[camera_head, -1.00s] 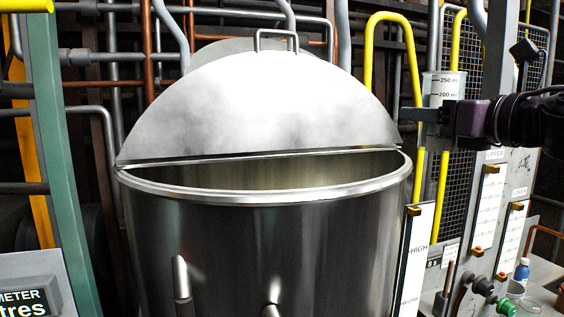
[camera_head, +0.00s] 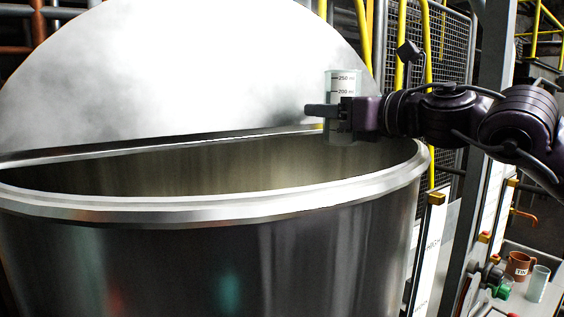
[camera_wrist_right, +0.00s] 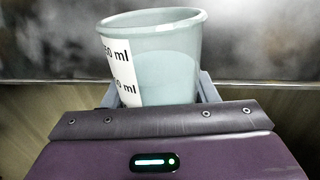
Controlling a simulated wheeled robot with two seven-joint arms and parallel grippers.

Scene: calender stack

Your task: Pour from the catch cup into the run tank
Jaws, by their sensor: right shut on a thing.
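The catch cup (camera_head: 342,84) is a clear beaker with ml marks. My right gripper (camera_head: 338,111) is shut on it and holds it upright over the right part of the run tank's opening, as it looks in the head view. In the right wrist view the cup (camera_wrist_right: 165,62) stands between the fingers, with pale liquid or tint inside; the level is hard to tell. The run tank (camera_head: 250,211) is a large steel vessel with a half-open top. Its raised lid (camera_head: 150,70) covers the back part. My left gripper is not in view.
A level board marked HIGH (camera_head: 432,245) stands right of the tank. A brown mug marked TIN (camera_head: 519,265) and a clear beaker (camera_head: 538,283) stand on a bench at lower right. Yellow pipes and mesh fill the background.

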